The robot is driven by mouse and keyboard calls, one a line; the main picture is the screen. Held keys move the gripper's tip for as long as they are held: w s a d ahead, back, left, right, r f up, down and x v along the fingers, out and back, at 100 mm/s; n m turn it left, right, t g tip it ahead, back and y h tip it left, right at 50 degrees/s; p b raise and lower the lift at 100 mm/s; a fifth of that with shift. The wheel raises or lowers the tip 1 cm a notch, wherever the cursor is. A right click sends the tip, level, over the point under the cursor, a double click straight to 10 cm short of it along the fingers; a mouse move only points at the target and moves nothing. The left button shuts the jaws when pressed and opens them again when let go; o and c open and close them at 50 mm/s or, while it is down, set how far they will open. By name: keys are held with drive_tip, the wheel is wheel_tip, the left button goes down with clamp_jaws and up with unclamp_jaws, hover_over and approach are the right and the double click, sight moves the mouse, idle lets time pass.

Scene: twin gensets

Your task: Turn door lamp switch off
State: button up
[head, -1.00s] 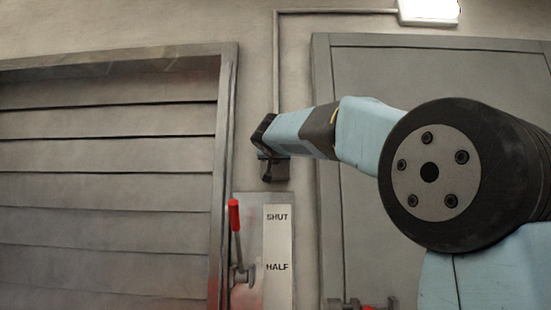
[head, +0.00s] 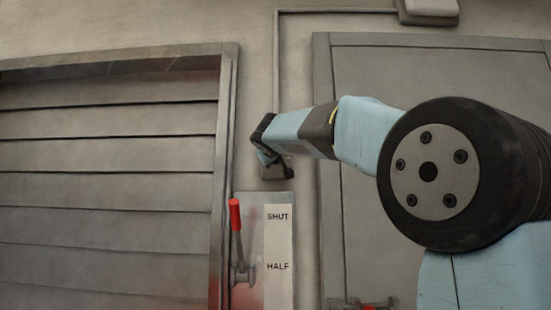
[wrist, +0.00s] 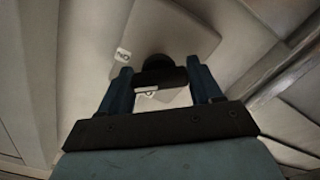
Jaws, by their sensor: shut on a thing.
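The door lamp (head: 428,10) is a pale box at the top of the head view, above the grey door, and it is unlit. The lamp switch is a small box (head: 278,171) on the wall at the lower end of the conduit, mostly hidden behind my gripper (head: 272,157). In the wrist view the switch plate (wrist: 178,28) carries a white label reading ON and a dark rotary knob (wrist: 160,78). My gripper's two fingers (wrist: 160,84) stand on either side of the knob and are shut on it. A second label by the knob is partly hidden.
A lever with a red handle (head: 235,215) stands just below, beside a scale (head: 278,245) marked SHUT and HALF. A slatted shutter (head: 105,190) fills the left. The grey door (head: 365,200) is behind my arm. A conduit (head: 276,60) runs up to the lamp.

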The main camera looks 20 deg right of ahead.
drive_tip(key=n, duration=0.5)
drive_tip(key=shift+a+f+n, duration=0.15)
drive_tip(key=shift+a+n, duration=0.05)
drive_tip(key=shift+n, duration=0.1)
drive_tip(key=shift+w+f+n, duration=0.1)
drive_tip(key=shift+f+n, duration=0.1)
drive_tip(key=shift+n, duration=2.1)
drive_tip(key=shift+f, duration=0.1)
drive_tip(key=o, duration=1)
drive_tip(key=shift+c, duration=0.2)
drive_tip(key=shift+r, duration=0.2)
drive_tip(key=v, duration=1.4)
